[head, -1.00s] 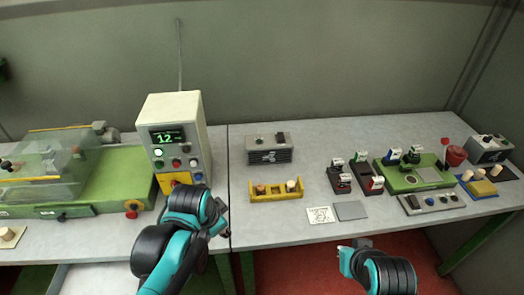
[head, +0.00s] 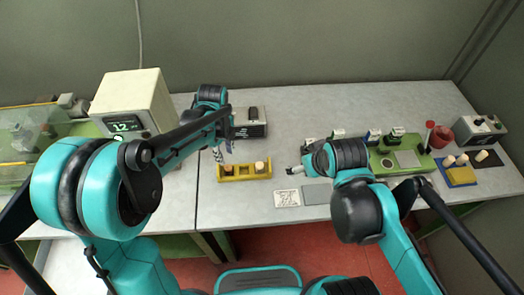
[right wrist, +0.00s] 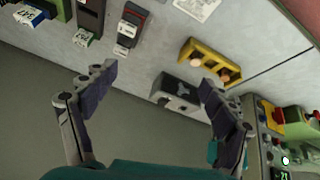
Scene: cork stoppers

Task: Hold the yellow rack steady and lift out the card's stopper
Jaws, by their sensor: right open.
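The yellow rack (head: 245,178) stands on the grey table and holds a brown stopper (head: 228,170) at left and a paler stopper (head: 260,167) at right. The rack also shows in the right wrist view (right wrist: 187,48). The white card (head: 287,198) lies in front and to the right of the rack; its marks are too small to read. My left gripper (head: 223,150) hangs by the rack's left end, above or behind it; its jaw opening is unclear. My right gripper (head: 293,171) is right of the rack, apart from it; the right wrist view shows its fingers (right wrist: 158,84) open and empty.
A grey box (head: 251,131) with a fan mark stands behind the rack, partly hidden by my left arm. A beige control unit (head: 133,100) stands at left. A grey pad (head: 318,194) lies beside the card.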

